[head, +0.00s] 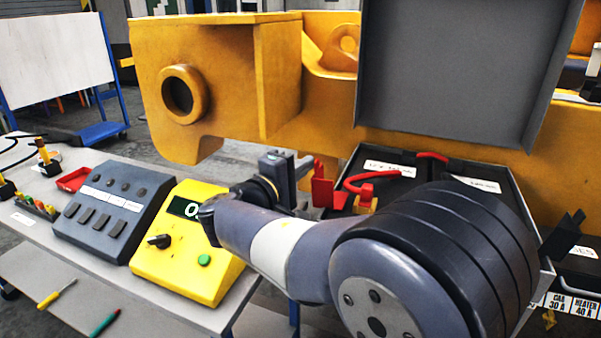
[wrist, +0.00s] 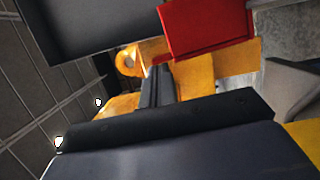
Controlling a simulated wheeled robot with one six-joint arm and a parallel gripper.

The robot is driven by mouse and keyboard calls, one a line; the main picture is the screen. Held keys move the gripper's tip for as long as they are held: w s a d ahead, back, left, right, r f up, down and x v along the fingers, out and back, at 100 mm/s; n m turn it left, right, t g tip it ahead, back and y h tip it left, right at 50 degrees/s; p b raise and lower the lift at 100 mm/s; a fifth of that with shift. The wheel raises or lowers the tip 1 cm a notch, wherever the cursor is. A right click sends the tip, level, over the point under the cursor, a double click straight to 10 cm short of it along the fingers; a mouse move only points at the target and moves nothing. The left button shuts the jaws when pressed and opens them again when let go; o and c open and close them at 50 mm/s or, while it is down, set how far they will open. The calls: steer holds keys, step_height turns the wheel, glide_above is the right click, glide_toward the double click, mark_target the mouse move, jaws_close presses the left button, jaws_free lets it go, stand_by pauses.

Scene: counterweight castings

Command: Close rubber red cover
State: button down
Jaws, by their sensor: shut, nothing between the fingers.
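The red cover (head: 322,192) is a small red flap standing upright at the left edge of an open dark box. In the wrist view the red cover (wrist: 207,28) is a flat red panel near the top, right of centre. My gripper (head: 291,165) is just left of the cover in the head view. In the wrist view my gripper (wrist: 157,82) is shut and empty, its dark fingers pointing toward the area left of and below the cover. I cannot tell whether the fingertips touch the cover. My arm hides part of the box.
The box's large grey lid (head: 455,75) stands open behind. Inside are red curved parts (head: 370,180) and white labels (head: 390,168). A yellow control box (head: 185,255) and a grey button panel (head: 110,215) stand on the bench at left. A large yellow casting (head: 215,80) fills the back.

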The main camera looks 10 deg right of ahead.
steer(key=shift+s+d+f+m+t+y+b, duration=0.1)
steer(key=shift+s+d+m+y+b, duration=0.75)
steer(key=shift+s+d+m+b, duration=1.55)
steer(key=shift+s+d+m+t+y+b, duration=0.1)
steer(key=shift+s+d+m+y+b, duration=0.85)
steer(key=shift+d+m+b, duration=2.75)
steer(key=shift+s+d+f+m+t+y+b, duration=0.1)
steer(key=shift+s+d+m+y+b, duration=1.3)
steer(key=shift+b, duration=3.15)
steer(key=shift+s+a+m+h, duration=0.25)
steer(key=shift+s+m+h, duration=0.2)
steer(key=shift+h, duration=0.25)
steer(key=shift+r, duration=0.15)
